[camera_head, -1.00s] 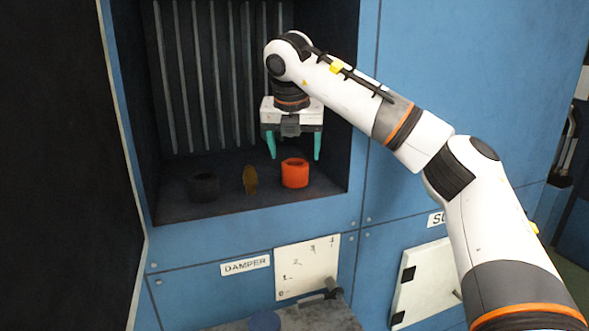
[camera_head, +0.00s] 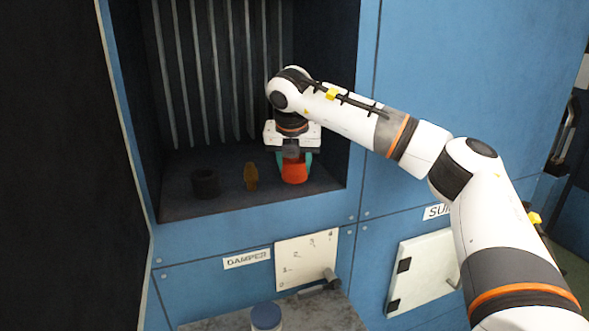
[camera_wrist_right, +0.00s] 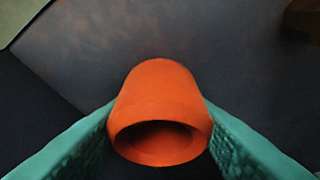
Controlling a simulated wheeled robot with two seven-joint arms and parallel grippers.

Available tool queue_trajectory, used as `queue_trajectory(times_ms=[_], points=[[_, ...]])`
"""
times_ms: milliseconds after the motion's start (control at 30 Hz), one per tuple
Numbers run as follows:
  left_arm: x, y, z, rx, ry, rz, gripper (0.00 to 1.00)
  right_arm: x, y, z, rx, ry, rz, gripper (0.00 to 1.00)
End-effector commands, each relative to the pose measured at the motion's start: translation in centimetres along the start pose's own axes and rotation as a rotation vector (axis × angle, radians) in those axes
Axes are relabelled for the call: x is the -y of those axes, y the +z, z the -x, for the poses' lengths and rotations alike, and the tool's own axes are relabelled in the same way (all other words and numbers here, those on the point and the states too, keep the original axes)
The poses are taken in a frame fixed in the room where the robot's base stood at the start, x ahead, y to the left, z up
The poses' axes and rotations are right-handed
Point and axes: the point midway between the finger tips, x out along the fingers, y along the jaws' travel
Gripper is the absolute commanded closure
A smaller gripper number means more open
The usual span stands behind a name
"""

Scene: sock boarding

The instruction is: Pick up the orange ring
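The orange ring (camera_head: 294,173) stands in the right part of the dark recess, on its floor as far as I can tell. My right gripper (camera_head: 294,164) is down over it from above, with one teal finger on each side. In the right wrist view the orange ring (camera_wrist_right: 161,112) sits between the two fingers, and both appear to press against its sides. Its dark opening faces the lower part of that view. My left gripper is not in view.
A black ring (camera_head: 206,183) and a brown-yellow piece (camera_head: 251,177) stand left of the orange ring. Ribbed walls close the recess at the back. A damper panel (camera_head: 306,262) with a lever and a grey ledge (camera_head: 335,309) with a blue-topped object (camera_head: 266,317) are below.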

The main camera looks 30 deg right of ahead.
Motion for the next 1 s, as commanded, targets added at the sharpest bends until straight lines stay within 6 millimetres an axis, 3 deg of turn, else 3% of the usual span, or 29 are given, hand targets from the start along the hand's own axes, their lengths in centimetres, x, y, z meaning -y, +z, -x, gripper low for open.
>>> queue_trajectory(times_ms=[33,100,433,800,1000], points=[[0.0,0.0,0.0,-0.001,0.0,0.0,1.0,0.0,0.0,0.0,0.0,0.0,0.0,0.67],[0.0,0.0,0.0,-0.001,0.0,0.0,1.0,0.0,0.0,0.0,0.0,0.0,0.0,0.76],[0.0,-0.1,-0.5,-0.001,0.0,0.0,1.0,0.1,-0.3,0.8,-0.002,-0.001,-0.002,0.77],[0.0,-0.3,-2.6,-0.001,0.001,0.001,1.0,0.1,-3.0,7.3,-0.002,-0.003,-0.002,0.77],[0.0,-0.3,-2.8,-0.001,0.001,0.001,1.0,0.1,-3.8,9.1,-0.001,-0.001,-0.001,0.77]])
